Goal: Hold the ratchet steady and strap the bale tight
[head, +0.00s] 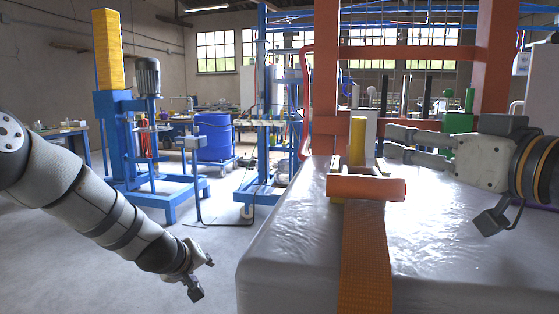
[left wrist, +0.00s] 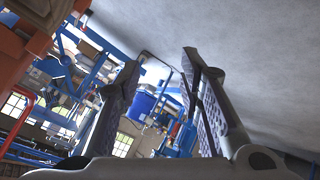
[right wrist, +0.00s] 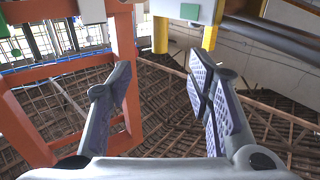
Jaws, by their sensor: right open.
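The bale (head: 275,240) is wrapped in shiny grey-white film and fills the lower right of the head view. An orange strap (head: 365,260) runs down over it. The ratchet sits on top, with an orange bar (head: 365,187) across the strap and a yellow upright part (head: 357,140) behind. My right gripper (head: 388,141) is open above the bale, fingers pointing left, just right of the yellow part in the picture; contact cannot be told. In the right wrist view its spread fingers (right wrist: 160,78) are empty. My left gripper (left wrist: 162,68) is open and empty, low left of the bale.
An orange frame (head: 326,90) with uprights stands at the bale's far side. A blue mixer stand (head: 115,130) with a yellow column, a blue drum (head: 215,137) and a blue rack (head: 268,100) stand behind left. Grey floor (head: 100,260) is free left of the bale.

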